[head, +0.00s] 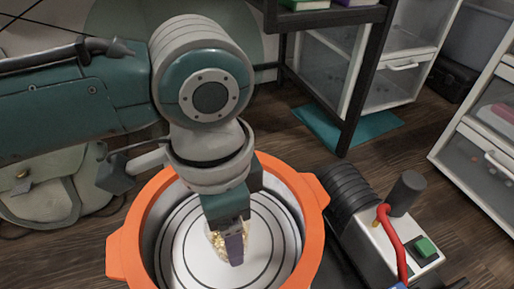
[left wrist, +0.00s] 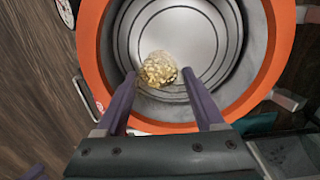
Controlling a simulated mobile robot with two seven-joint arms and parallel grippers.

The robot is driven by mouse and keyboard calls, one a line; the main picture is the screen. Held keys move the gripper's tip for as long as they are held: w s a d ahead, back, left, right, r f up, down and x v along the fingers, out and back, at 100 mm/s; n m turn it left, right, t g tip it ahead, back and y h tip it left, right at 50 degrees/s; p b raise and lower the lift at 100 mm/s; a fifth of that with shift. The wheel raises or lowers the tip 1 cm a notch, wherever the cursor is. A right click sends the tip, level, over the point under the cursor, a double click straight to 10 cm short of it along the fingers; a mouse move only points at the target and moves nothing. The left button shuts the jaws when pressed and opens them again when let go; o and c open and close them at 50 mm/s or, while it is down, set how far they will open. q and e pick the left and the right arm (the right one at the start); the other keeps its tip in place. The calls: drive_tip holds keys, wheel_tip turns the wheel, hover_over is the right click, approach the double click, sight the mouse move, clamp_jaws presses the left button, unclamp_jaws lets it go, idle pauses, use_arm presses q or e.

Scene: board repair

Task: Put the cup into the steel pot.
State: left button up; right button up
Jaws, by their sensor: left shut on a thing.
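The cup (head: 216,241), with a gold, crumbly look, is inside the outline of the steel pot, partly hidden by my left gripper (head: 230,246). In the left wrist view the cup (left wrist: 158,68) sits between the two purple fingertips of my left gripper (left wrist: 160,78), which is shut on it. The steel pot (head: 312,195) has a wide orange rim with side lugs and a pale grey inside with dark rings. It also shows in the left wrist view (left wrist: 283,40). I cannot tell whether the cup touches the pot's floor. My right gripper is not in view.
A grey machine (head: 375,245) with a red hose and a green button stands right of the pot. A black shelf post (head: 362,75) rises behind, over a teal mat (head: 320,125). A grey-green bag (head: 45,195) lies at the left on the wooden floor.

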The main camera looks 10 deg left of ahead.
use_arm(q)
wheel_tip(320, 180, down, 6)
drive_tip(key=b, duration=0.4)
drive_tip(key=shift+r, duration=0.2)
drive_tip(key=shift+f, duration=0.1)
drive_tip(key=o, duration=1.4)
